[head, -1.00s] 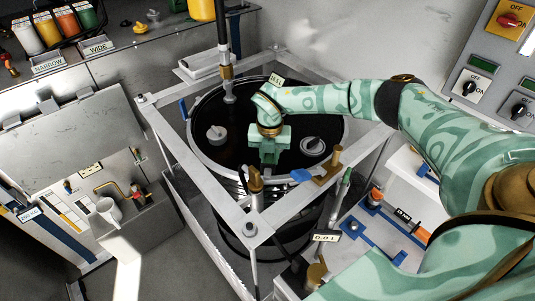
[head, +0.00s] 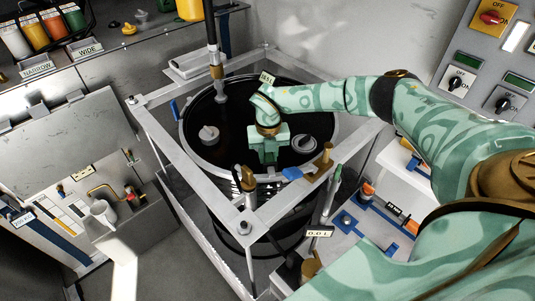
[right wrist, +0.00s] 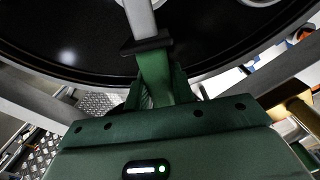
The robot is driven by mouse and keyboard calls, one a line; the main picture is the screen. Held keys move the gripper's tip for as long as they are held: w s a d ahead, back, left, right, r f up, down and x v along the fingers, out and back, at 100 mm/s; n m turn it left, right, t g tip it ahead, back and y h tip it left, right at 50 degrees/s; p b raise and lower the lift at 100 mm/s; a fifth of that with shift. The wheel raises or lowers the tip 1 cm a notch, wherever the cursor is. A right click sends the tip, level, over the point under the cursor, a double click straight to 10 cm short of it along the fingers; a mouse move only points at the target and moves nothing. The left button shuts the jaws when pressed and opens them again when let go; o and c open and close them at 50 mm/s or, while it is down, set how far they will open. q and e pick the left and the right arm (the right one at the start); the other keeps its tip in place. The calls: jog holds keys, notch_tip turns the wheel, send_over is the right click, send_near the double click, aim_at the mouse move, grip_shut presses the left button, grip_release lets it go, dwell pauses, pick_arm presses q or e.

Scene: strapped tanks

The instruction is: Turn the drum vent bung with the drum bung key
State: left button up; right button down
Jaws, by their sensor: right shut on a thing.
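The black drum (head: 245,110) stands inside a grey square frame. Its top carries two grey bungs: a smaller one at the left (head: 208,134) and a larger one at the right (head: 305,144). Neither is labelled as the vent. My right gripper (head: 268,156) is over the near part of the drum top, between the bungs. In the right wrist view it is shut on a grey bar with a black collar and green grip, seemingly the drum bung key (right wrist: 142,22). The key's far end is out of that view, and the gripper hides it in the head view. My left gripper is not in view.
A hanging pipe (head: 217,75) comes down at the back left of the drum top. A brass fitting (head: 325,160) with a blue handle and another brass post (head: 249,183) stand at the near frame bars. A switch panel (head: 500,80) is at the right.

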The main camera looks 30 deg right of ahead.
jog(key=shift+s+d+r+n+p, duration=0.1)
jog(key=shift+s+d+n+p, duration=0.25)
jog(key=shift+d+n, duration=0.35)
jog(key=shift+d, duration=0.1)
jog(key=shift+s+d+n, duration=0.1)
jog(key=shift+d+n, duration=0.45)
jog(key=shift+n, duration=0.25)
jog(key=shift+s+d+n+p, duration=0.1)
jog(key=shift+d+n+p, duration=0.2)
jog(key=shift+d+n, duration=0.1)
jog(key=shift+d+n, duration=0.85)
jog(key=shift+n, duration=0.15)
